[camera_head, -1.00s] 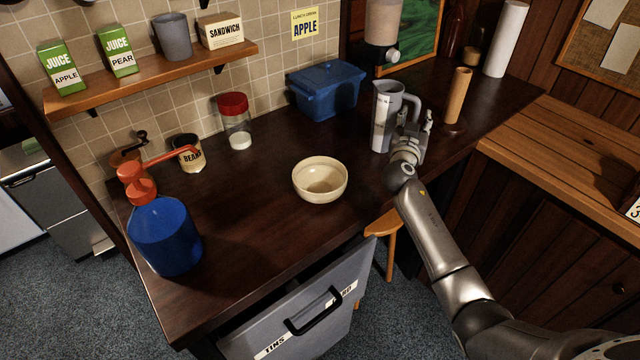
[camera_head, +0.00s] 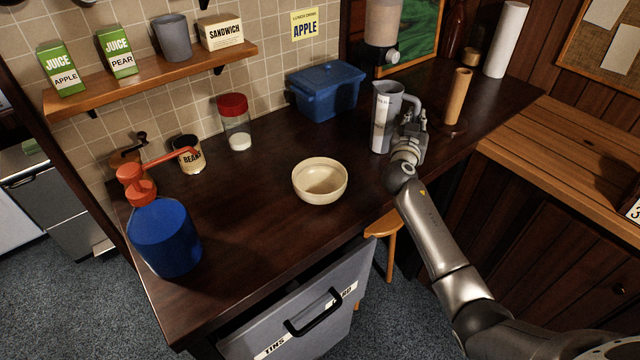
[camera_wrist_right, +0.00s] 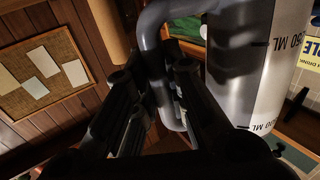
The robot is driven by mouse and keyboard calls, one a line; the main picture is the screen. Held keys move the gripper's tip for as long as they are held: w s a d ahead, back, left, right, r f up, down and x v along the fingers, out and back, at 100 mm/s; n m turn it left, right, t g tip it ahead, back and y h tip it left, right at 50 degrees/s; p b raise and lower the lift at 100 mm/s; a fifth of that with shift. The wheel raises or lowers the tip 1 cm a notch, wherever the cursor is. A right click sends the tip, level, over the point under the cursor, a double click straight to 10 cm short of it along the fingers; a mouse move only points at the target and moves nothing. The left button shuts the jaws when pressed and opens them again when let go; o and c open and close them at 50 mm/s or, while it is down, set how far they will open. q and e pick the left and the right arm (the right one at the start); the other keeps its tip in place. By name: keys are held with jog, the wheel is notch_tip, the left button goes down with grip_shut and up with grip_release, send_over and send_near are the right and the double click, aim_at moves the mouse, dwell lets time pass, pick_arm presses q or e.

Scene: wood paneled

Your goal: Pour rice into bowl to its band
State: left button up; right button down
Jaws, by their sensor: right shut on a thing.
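A cream bowl (camera_head: 320,181) stands upright on the dark counter; no rice shows in it, and I cannot make out its band. A grey measuring jug (camera_head: 380,118) with a white scale strip stands behind and to the right of the bowl. My right gripper (camera_head: 411,126) is shut on the jug's handle. In the right wrist view the gripper's fingers (camera_wrist_right: 155,90) lie around the handle, beside the jug (camera_wrist_right: 245,70) with its ML marks. The jug looks upright, and its contents are hidden. My left gripper is out of view.
A grain dispenser (camera_head: 384,25) is behind the jug. A blue lidded box (camera_head: 326,92), a red-lidded jar (camera_head: 235,122), a beans can (camera_head: 188,155) and a blue pump bottle (camera_head: 165,235) stand around the bowl. A wooden roll holder (camera_head: 458,97) is right of the jug. A drawer (camera_head: 305,315) is open in front.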

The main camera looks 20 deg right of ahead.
aim_at(419, 106)
jog(key=shift+r+p, duration=1.35)
jog(key=shift+r, duration=1.25)
jog(key=shift+f, duration=0.1)
